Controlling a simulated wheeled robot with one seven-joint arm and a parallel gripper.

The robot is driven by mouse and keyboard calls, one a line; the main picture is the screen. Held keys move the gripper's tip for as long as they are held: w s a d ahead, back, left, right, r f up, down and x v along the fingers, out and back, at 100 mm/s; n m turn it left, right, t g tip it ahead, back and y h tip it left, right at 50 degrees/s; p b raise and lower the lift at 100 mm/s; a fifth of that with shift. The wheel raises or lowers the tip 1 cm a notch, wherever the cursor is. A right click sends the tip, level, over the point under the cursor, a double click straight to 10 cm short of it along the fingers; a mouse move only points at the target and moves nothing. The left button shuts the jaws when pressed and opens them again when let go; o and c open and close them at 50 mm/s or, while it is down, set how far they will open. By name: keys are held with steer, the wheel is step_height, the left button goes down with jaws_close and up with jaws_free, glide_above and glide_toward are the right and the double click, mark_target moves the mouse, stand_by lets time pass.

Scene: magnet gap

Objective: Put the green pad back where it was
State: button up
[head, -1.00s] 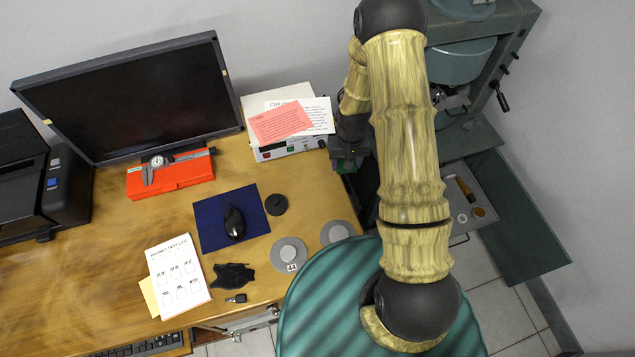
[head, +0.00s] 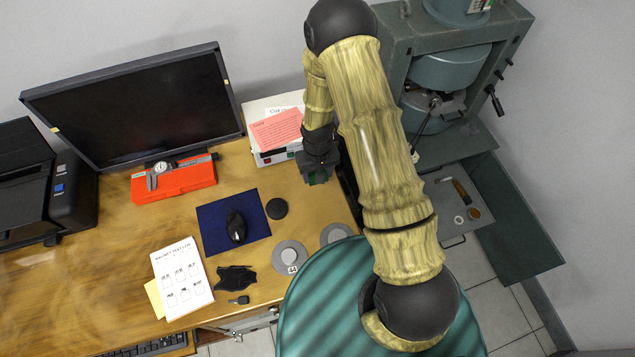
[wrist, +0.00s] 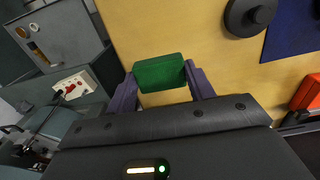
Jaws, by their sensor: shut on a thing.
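The green pad (wrist: 160,73) is held between the two fingers of my gripper (wrist: 162,83) in the wrist view. The pad is in the air over bare desk, in front of the white instrument box. I cannot tell its exact height. No mark of the pad's earlier place is clear to me.
The round black disc (head: 277,208) and the blue mat (head: 232,222) with a mouse lie left of my gripper. Grey discs (head: 289,257) lie near the front edge. The white box (head: 270,149) with papers stands behind. The green magnet machine (head: 450,75) stands at the right.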

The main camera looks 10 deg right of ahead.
mark_target(318, 189)
steer(key=shift+f, duration=0.95)
steer(key=shift+f, duration=0.1)
steer(key=shift+f+p, duration=0.55)
steer(key=shift+f, duration=1.45)
steer(key=shift+f, duration=0.15)
steer(key=o, duration=0.9)
step_height(318, 189, up, 12)
steer(key=b, duration=0.2)
steer(key=shift+r+b, duration=0.2)
steer(key=shift+b, duration=0.1)
